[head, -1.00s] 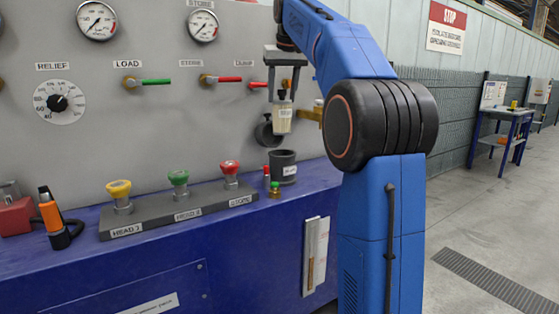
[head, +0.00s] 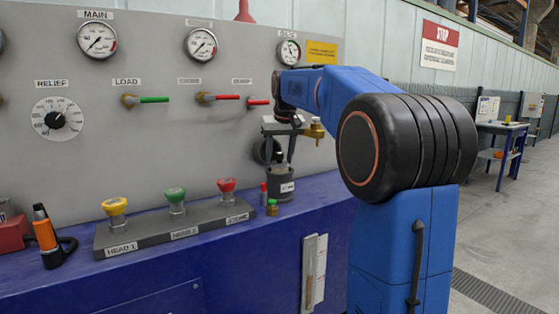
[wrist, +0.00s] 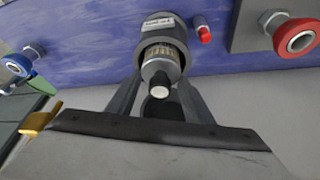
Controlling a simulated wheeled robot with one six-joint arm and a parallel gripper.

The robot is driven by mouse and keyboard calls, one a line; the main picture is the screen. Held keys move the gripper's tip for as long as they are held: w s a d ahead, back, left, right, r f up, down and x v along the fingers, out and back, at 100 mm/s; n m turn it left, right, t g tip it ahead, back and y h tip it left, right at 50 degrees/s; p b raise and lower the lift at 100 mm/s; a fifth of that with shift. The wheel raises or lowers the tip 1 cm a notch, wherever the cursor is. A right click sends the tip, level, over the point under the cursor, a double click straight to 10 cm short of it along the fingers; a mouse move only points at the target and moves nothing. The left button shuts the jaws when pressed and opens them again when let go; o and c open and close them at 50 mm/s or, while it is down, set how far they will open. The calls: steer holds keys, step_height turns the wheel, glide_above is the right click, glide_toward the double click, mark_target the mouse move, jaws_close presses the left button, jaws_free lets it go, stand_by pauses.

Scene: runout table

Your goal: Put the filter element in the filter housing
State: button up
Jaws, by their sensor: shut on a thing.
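The filter housing (head: 281,188) is a dark grey cup with a white label, standing on the blue bench below the panel. My gripper (head: 280,158) is directly above it, pointing down, with its fingertips at the housing's mouth. In the wrist view, my gripper (wrist: 160,82) is shut on the filter element (wrist: 160,68), a pale pleated cylinder with a grey end cap and a white tip. The element is at least partly inside the housing (wrist: 160,25). Its lower end is hidden, so I cannot tell whether it touches the bottom.
A button block (head: 175,228) lies further left. A brass fitting (head: 315,129) and a round black port (head: 266,151) are on the panel close to the gripper.

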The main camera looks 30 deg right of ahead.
steer(key=shift+f, duration=0.65)
steer(key=o, duration=1.6)
steer(key=shift+c, duration=0.2)
steer(key=v, duration=1.2)
steer(key=shift+s+a, duration=0.1)
steer(key=shift+s, duration=0.05)
